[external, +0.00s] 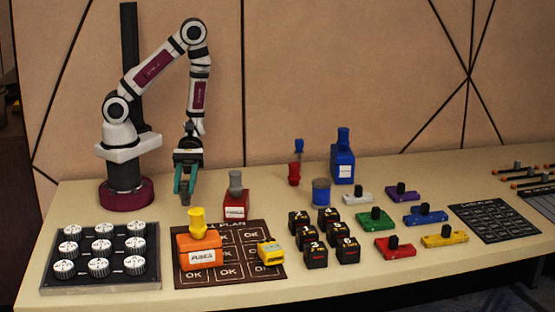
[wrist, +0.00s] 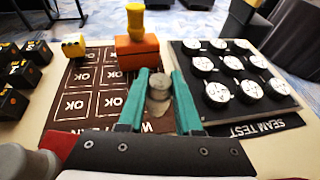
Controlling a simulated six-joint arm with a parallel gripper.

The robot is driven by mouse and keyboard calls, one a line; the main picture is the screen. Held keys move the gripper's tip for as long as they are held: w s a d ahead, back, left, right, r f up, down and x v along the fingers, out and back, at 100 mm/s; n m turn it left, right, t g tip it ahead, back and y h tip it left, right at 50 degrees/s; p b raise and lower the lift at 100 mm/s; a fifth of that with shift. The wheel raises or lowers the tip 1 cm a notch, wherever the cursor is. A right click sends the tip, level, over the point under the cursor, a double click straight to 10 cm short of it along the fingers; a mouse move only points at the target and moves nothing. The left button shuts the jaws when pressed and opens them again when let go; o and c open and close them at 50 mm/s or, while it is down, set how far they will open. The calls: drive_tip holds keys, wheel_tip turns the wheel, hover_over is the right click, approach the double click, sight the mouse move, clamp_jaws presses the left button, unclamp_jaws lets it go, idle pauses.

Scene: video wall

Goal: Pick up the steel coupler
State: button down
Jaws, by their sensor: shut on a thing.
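The steel coupler (wrist: 159,87) is a short grey cylinder with a round top, between my fingertips in the wrist view. My gripper (external: 185,187) has teal fingers and points straight down, shut on the coupler. In the external view the coupler's lower end (external: 186,201) shows as a small grey piece below the fingertips. I cannot tell whether it touches the table or hangs just above it. My gripper (wrist: 156,95) also shows in the wrist view, one finger on each side of the coupler.
A red box with a grey top (external: 236,207) stands close to the right of my gripper. In front are an orange box with a yellow top (external: 199,250), a brown OK mat (external: 222,282) and a tray of white knobs (external: 100,285). Several black blocks and coloured switches stand right.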

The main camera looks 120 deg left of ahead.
sight(184, 182)
drive_tip(key=shift+r, duration=1.55)
